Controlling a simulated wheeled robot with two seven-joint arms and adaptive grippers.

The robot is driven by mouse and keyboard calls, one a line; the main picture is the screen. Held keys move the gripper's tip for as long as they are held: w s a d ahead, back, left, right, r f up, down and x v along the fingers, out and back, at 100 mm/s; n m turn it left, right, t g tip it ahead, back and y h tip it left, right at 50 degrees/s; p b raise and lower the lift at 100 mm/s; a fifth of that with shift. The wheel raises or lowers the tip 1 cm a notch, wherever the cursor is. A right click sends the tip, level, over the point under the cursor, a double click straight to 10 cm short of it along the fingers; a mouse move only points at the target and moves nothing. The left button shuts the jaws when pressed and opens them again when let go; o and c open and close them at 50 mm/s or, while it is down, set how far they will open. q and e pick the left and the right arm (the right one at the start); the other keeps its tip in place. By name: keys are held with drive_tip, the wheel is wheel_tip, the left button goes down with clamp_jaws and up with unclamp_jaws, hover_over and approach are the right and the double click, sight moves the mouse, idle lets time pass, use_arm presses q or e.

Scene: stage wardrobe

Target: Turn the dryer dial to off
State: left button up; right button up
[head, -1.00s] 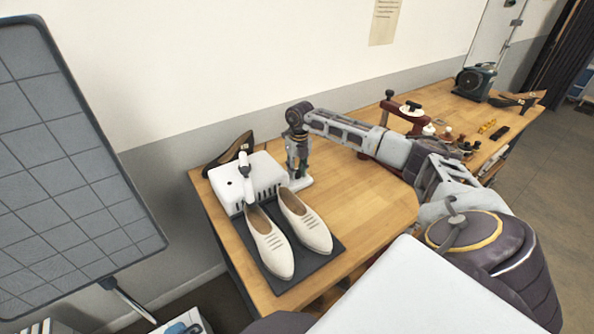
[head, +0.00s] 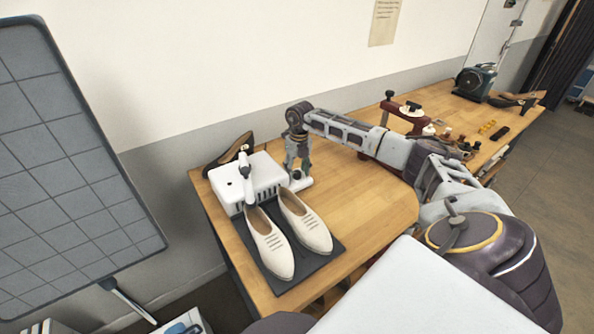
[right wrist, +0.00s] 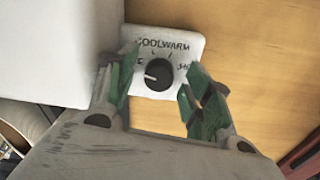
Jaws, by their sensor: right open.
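The white shoe dryer (head: 262,168) stands at the table's left end, with a pair of cream shoes (head: 305,222) at its front. Its dial panel (head: 305,184) sticks out on the right side. In the right wrist view the black dial (right wrist: 158,75) sits on a white panel marked COOL and WARM; the outer labels are partly hidden by my fingers. The dial's white mark points left. My right gripper (head: 299,173) points down over the panel, open, its green fingers (right wrist: 162,64) on either side of the dial. Contact cannot be told. My left gripper is not in view.
A dark shoe (head: 229,156) lies behind the dryer. A dark mat (head: 326,255) is under the cream shoes. A red stand (head: 402,113), small bottles and a green device (head: 475,82) are farther right. The wooden table (head: 360,205) is clear right of the panel.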

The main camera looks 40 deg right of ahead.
sight(298, 171)
wheel_tip(298, 171, up, 12)
drive_tip(key=shift+d, duration=0.3)
idle(0.4)
drive_tip(key=shift+f, duration=0.15)
idle(0.5)
